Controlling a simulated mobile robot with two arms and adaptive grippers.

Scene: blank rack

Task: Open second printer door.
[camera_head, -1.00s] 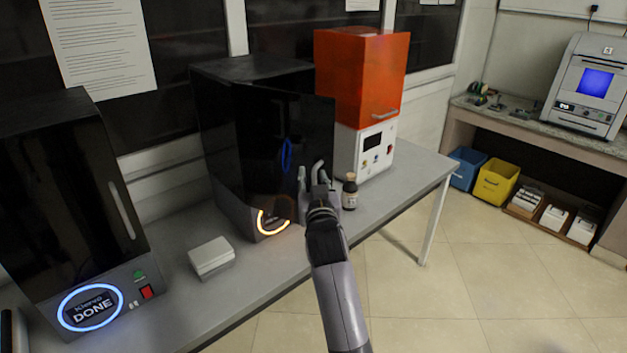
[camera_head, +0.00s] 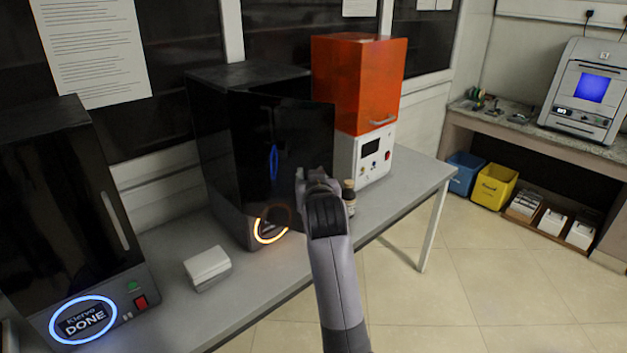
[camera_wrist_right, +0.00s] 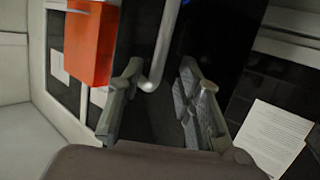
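The second printer (camera_head: 215,150) is the black one in the middle of the bench in the head view, with a glowing orange ring low on its front. Its glossy black door (camera_head: 250,125) stands partly open, its right edge swung out from the body. My right gripper (camera_head: 318,173) is in front of the door's right part and hides the handle there. In the right wrist view, the silver bar handle (camera_wrist_right: 163,45) reaches between the two spread fingers of my right gripper (camera_wrist_right: 160,100), nearer the left finger. The gripper is open. My left gripper is out of view.
Another black printer (camera_head: 60,190) with a blue "DONE" ring stands at the left. A small white box (camera_head: 207,264) lies between the printers. The bench's front edge (camera_head: 270,302) is clear.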

